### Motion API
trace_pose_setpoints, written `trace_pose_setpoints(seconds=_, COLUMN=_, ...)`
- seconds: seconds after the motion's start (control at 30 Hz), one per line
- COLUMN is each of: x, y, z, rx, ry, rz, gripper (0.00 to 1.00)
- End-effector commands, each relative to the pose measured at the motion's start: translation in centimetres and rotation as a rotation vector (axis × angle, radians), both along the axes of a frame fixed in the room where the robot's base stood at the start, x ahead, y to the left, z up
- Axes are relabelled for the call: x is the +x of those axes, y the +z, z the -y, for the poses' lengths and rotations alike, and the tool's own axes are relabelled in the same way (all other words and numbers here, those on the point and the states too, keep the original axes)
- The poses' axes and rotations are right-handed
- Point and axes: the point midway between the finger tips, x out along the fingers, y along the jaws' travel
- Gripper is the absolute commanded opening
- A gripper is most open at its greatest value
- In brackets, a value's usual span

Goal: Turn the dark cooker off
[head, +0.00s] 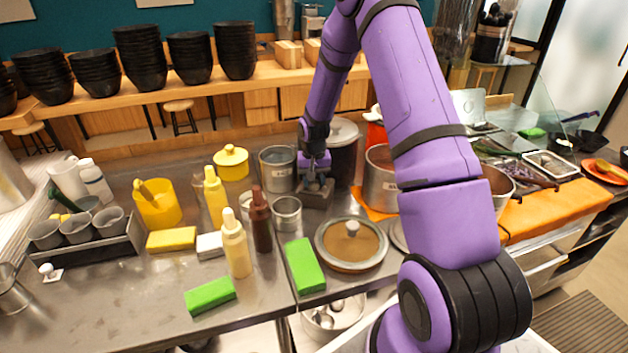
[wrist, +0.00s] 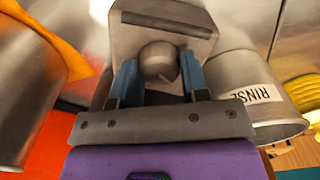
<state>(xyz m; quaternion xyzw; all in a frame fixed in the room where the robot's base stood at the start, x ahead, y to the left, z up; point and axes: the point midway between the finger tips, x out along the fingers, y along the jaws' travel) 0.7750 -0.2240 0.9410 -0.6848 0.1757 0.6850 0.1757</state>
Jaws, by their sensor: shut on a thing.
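The dark cooker (head: 343,152) stands at the back of the steel counter, with a grey lid and a dark body. Its base panel juts out at the front and carries a round metal knob, which shows close up in the wrist view (wrist: 158,63). My gripper (head: 318,184) is low in front of the cooker. In the wrist view its two blue fingers (wrist: 160,80) stand on either side of the knob and are shut on it. The knob's far side and the exact finger contact are partly hidden.
A steel pot marked RINSE (wrist: 250,95) stands close beside my gripper; a steel pot (head: 380,180) stands on the other side on an orange cloth. A small steel cup (head: 287,213), a brown bottle (head: 261,222) and a lidded pan (head: 351,245) are in front.

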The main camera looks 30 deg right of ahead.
Motion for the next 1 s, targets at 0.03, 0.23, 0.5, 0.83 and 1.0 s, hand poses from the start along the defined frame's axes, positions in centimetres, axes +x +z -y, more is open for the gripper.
trace_pose_setpoints(seconds=0.03, x=0.02, y=0.02, z=0.03, rx=0.0, ry=0.031, rz=0.001, gripper=0.18)
trace_pose_setpoints(seconds=0.23, x=0.03, y=0.03, z=-0.03, rx=0.001, ry=0.146, rz=0.0, gripper=0.18)
trace_pose_setpoints(seconds=0.5, x=0.03, y=0.03, z=-0.01, rx=0.0, ry=0.225, rz=0.001, gripper=0.18)
trace_pose_setpoints(seconds=0.83, x=0.02, y=0.03, z=0.0, rx=0.0, ry=0.24, rz=0.001, gripper=0.18)
trace_pose_setpoints(seconds=1.0, x=0.02, y=0.03, z=0.0, rx=0.0, ry=0.239, rz=0.001, gripper=0.46)
